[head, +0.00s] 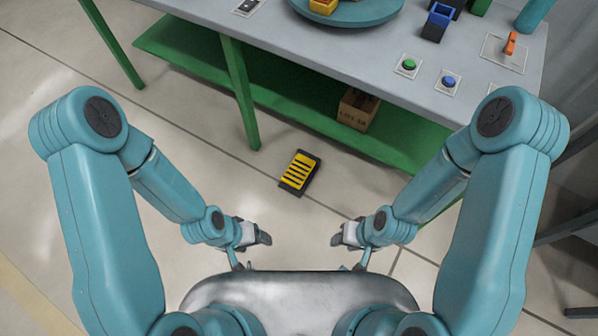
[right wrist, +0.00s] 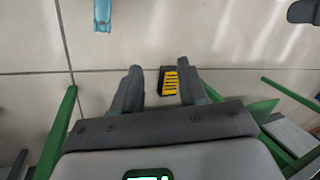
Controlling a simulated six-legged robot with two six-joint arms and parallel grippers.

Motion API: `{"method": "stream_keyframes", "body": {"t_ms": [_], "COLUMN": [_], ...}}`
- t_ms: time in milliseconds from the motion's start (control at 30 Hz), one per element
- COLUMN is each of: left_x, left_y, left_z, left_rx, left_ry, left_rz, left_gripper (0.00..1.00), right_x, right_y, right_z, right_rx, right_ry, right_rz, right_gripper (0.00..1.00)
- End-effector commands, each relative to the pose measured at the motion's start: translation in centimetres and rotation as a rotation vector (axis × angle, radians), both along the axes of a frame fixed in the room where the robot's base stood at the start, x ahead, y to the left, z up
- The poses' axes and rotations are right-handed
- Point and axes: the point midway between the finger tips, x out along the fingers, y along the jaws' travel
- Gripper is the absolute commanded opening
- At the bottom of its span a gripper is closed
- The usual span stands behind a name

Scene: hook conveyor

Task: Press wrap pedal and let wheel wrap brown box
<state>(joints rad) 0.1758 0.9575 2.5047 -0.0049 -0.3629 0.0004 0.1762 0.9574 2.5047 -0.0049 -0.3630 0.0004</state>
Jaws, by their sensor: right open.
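The pedal (head: 299,173), black with yellow stripes, lies on the floor in front of the bench. It also shows in the right wrist view (right wrist: 183,85), beside the right-hand finger. A brown box (head: 357,110) sits on the green lower shelf. A teal round wheel (head: 352,14) on the bench top is cut by the top edge. My left gripper (head: 262,235) is below and left of the pedal, its jaws too small to read. My right gripper (head: 340,236) is below and right of the pedal, open and empty; its spread fingers show in the right wrist view (right wrist: 160,82).
On the grey bench top (head: 290,45) are a green button (head: 409,64), a blue button (head: 448,80), an orange lever (head: 510,44) and a blue bin (head: 437,22). A yellow item (head: 323,6) sits on the wheel. A green leg (head: 240,90) stands left of the pedal; floor around it is clear.

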Motion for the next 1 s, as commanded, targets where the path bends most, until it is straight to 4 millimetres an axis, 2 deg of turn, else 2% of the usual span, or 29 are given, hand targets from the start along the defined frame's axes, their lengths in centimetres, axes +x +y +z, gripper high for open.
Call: {"method": "stream_keyframes", "body": {"t_ms": [100, 167, 233, 267, 1000], "left_x": [0.01, 0.01, 0.01, 0.01, 0.00], "left_y": [0.00, 0.00, 0.00, 0.00, 0.00], "left_z": [0.00, 0.00, 0.00, 0.00, 0.00], "left_rx": [0.000, 0.000, 0.000, 0.000, 0.000], "left_ry": [0.000, 0.000, 0.000, 0.000, 0.000], "left_rz": [0.000, 0.000, 0.000, 0.000, 0.000], "left_gripper": [0.71, 0.71, 0.71, 0.71, 0.71], "right_x": [0.01, 0.01, 0.01, 0.01, 0.00], "right_y": [0.01, 0.00, 0.00, 0.00, 0.00], "right_z": [0.00, 0.00, 0.00, 0.00, 0.00], "right_rx": [0.000, 0.000, 0.000, 0.000, 0.000], "right_ry": [0.000, 0.000, 0.000, 0.000, 0.000], "right_rz": [0.000, 0.000, 0.000, 0.000, 0.000], "right_gripper": [0.43, 0.26, 0.04, 0.00, 0.00]}}
